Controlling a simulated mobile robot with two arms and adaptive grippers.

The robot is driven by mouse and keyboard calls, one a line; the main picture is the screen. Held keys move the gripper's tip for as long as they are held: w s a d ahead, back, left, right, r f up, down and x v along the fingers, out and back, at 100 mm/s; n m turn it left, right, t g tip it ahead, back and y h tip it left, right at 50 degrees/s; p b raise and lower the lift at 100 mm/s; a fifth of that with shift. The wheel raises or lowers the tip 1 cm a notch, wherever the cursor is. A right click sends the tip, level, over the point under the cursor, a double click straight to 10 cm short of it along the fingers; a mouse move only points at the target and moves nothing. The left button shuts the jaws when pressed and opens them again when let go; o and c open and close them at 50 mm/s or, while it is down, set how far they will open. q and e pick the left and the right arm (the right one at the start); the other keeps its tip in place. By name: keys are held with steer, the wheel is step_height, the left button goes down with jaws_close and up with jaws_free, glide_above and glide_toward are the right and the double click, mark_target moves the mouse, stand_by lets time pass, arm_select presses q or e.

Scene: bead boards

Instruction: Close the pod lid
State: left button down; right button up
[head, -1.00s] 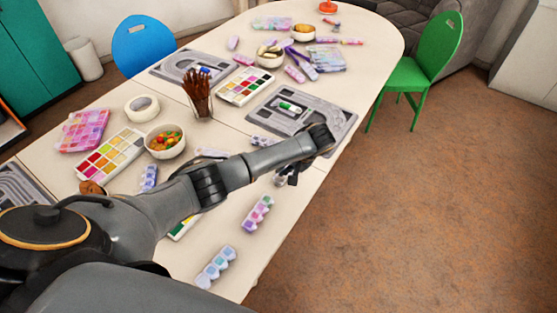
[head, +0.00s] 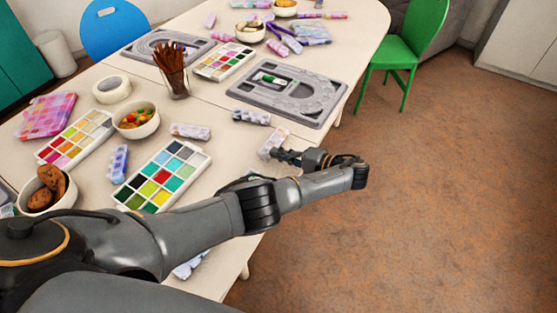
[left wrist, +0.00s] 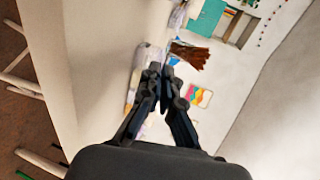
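Several small bead pods lie on the table. One pale pod (head: 272,142) is near the right table edge, right by the tip of my left gripper (head: 278,154); I cannot tell whether they touch. Others are a pale pod (head: 190,130), a dark-and-white pod (head: 252,117) and a bluish pod (head: 119,164). Which pod has a raised lid is too small to tell. In the left wrist view the fingers of my left gripper (left wrist: 161,71) come together at the tips, with nothing clearly held between them. My right gripper is not in view.
A bead palette (head: 163,177), a bowl of beads (head: 136,118), a cookie bowl (head: 47,189) and a grey bead board (head: 290,95) crowd the table. A pencil cup (head: 174,76) stands behind. Open floor (head: 440,190) lies right of the table edge.

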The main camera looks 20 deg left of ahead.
arm_select(q)
steer(key=shift+d+f+y+b, duration=0.1)
steer(key=shift+f+y+b, duration=0.25)
steer(key=shift+y+b, duration=0.4)
arm_select(e)
steer(key=shift+f, duration=1.35)
arm_select(q)
steer(key=c, duration=1.6)
jaws_free()
steer(key=shift+o, duration=0.2)
steer(key=shift+r, duration=0.1)
arm_select(e)
steer(key=shift+d+r, duration=0.1)
steer(key=shift+r, duration=0.05)
